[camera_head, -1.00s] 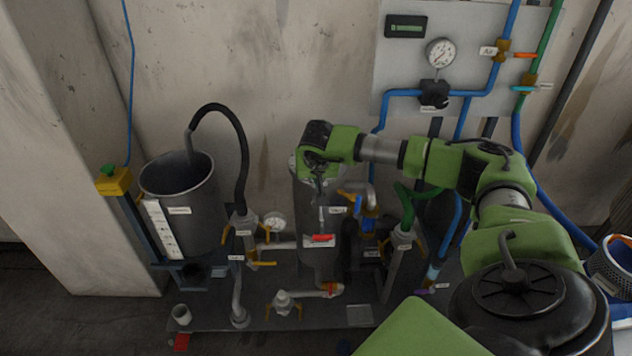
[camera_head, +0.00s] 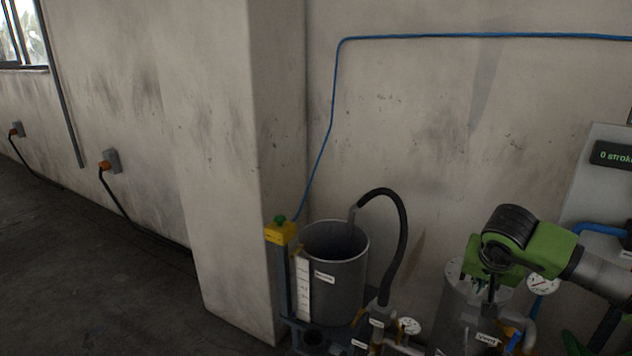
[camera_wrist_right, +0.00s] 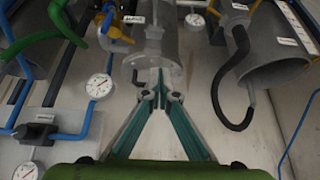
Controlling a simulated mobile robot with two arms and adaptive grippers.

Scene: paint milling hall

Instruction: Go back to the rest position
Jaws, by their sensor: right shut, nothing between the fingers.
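My right arm comes in from the right in the head view. Its wrist is above the grey cylindrical vessel (camera_head: 458,318), and the right gripper (camera_head: 490,290) points down in front of the vessel. In the wrist view the right gripper (camera_wrist_right: 160,90) has its fingers together with nothing between them, in front of the vessel (camera_wrist_right: 160,45). I cannot tell whether the fingertips touch it. My left gripper is not in view.
A grey open bucket (camera_head: 335,270) with a black hose (camera_head: 403,235) stands left of the vessel. A yellow box with a green button (camera_head: 281,231) is beside it. Gauges (camera_wrist_right: 99,86) and blue pipes are close to the arm. Open floor (camera_head: 90,270) lies at the left.

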